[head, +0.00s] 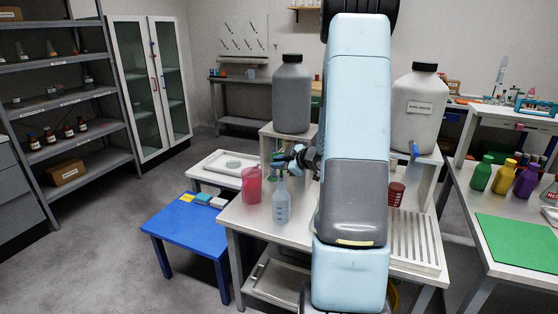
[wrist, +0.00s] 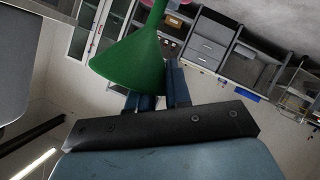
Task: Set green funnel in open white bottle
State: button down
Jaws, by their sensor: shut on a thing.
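The green funnel (wrist: 135,62) is large in the wrist view, its wide cone towards the camera and its narrow end near the top edge. My gripper (wrist: 160,88) is shut on it, the blue fingers beside the cone. In the head view my gripper (head: 292,158) is above the table, left of my arm; the funnel there is small and mostly hidden. A pale bluish-white bottle (head: 281,207) stands upright on the table just below my gripper. Its narrow neck shows, but I cannot tell its mouth clearly. The wrist view does not show this bottle.
Behind are a grey jug (head: 292,95) and a white jug (head: 417,108), both black-capped, on raised stands. A red cup (head: 396,194) and a ribbed drain tray (head: 411,240) are to the right. A low blue table (head: 180,228) is at left.

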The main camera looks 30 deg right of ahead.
jog(key=shift+f, duration=1.1)
jog(key=shift+f, duration=0.1)
jog(key=c, duration=1)
grip_release()
jog(key=v, duration=1.3)
jog(key=shift+s+d, duration=0.15)
jog(key=shift+s, duration=0.2)
